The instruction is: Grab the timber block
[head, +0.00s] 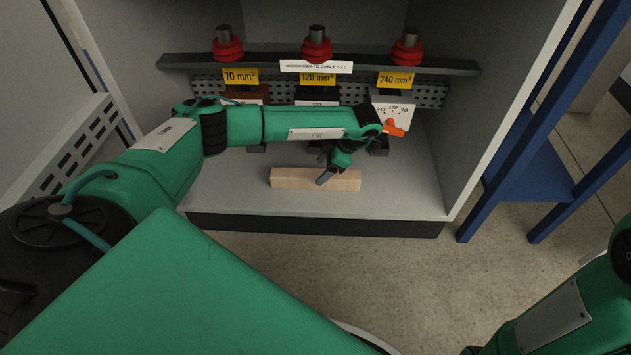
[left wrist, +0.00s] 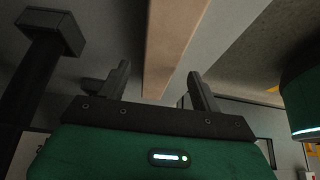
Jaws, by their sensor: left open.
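The timber block (head: 292,178) is a long pale wooden bar. It lies on the cabinet's grey floor near the front edge in the head view. My left gripper (head: 324,174) is over the block, right of its middle, with its fingers pointing down and partly covering it. In the left wrist view the block (left wrist: 174,40) runs between the two open fingers of the left gripper (left wrist: 162,85), and a gap shows beside it. I cannot tell whether a finger touches it. My right arm (head: 560,310) shows at the lower right, with its fingers not visible.
Three red terminals (head: 316,47) stand on a dark bar at the back, above yellow labels (head: 318,79). Cabinet walls (head: 480,100) close both sides. A blue frame (head: 540,170) stands at the right. The floor in front is clear.

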